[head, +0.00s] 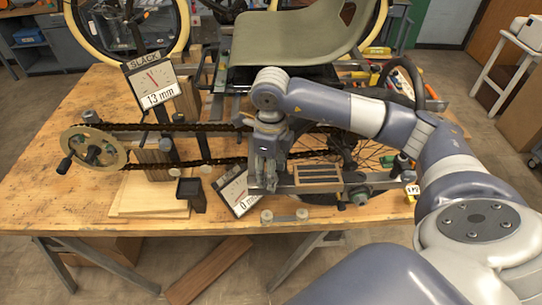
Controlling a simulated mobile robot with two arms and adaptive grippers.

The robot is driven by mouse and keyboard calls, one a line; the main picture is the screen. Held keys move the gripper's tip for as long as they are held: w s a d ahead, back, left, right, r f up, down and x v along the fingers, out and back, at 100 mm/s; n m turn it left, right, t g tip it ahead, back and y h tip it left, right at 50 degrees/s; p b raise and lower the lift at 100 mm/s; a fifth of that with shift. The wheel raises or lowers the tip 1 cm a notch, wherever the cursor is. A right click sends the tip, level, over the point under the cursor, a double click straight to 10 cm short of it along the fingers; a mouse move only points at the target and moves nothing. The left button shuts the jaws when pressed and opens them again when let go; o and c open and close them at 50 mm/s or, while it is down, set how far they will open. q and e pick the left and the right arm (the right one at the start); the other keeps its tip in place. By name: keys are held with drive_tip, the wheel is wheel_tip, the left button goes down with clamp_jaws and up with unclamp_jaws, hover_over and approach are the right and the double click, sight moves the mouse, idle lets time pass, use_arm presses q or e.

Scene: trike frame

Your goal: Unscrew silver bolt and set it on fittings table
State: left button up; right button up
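My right arm comes in from the right, and its gripper (263,183) points down at the left end of the metal bar (345,186) near the front of the workbench. Its fingers are small and overlap the bar, so I cannot tell whether they are open or shut, or whether they touch anything. I cannot pick out the silver bolt for certain; the gripper may hide it. A small grey fitting with round ends (284,216) lies at the bench's front edge. I cannot identify the fittings table for certain; a small white table (505,65) stands at the far right. My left gripper is not in view.
The wooden workbench (80,205) carries the trike frame with its seat (290,35), chain (190,127) and crank wheel (92,148). A slack gauge (152,80) reads 13 mm; another gauge (238,193) lies beside my gripper. The bench's left front is mostly clear.

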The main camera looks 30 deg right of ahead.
drive_tip(key=shift+f, duration=0.3)
drive_tip(key=c, duration=0.4)
clamp_jaws()
drive_tip(key=shift+n, duration=0.8)
drive_tip(key=shift+s+n, duration=0.1)
drive_tip(key=shift+n, duration=0.6)
drive_tip(key=n, duration=0.5)
drive_tip(key=shift+s+n, duration=0.1)
drive_tip(key=shift+n, duration=0.2)
drive_tip(key=n, duration=0.3)
drive_tip(key=shift+s+a, duration=0.1)
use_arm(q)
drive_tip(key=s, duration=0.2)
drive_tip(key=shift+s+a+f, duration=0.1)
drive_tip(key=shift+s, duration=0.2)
use_arm(e)
drive_tip(key=shift+c, duration=0.2)
unclamp_jaws()
